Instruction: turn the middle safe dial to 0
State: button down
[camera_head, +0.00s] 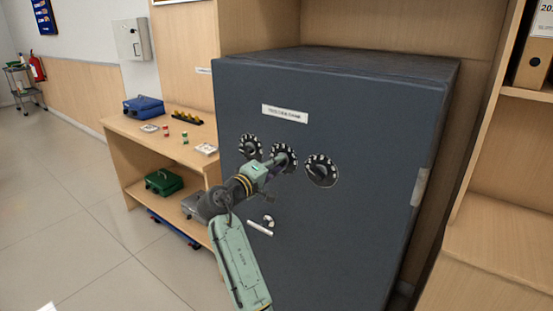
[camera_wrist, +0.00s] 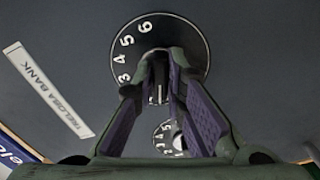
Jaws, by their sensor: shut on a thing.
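The dark grey safe (camera_head: 350,110) carries three round black dials with white numbers in a row. My gripper (camera_head: 279,161) is at the middle dial (camera_head: 288,153) and covers part of it. In the wrist view my gripper (camera_wrist: 164,72) is shut on the knob of this middle dial (camera_wrist: 192,36). The numbers 3, 4, 5 and 6 show on the dial's upper left side. The rest of the scale and the pointer are hidden by the fingers or too small to read.
The safe's handle (camera_head: 260,228) is below. A wooden shelf unit (camera_head: 120,140) stands to the left with boxes and small items.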

jog(key=n+p, duration=0.1)
jog(key=n, duration=0.2)
jog(key=shift+n+p, duration=0.3)
jog(key=shift+p, duration=0.05)
dwell(0.4)
jog(key=c, duration=1.6)
grip_release()
jog(key=shift+c, duration=0.2)
jog(key=v, duration=1.2)
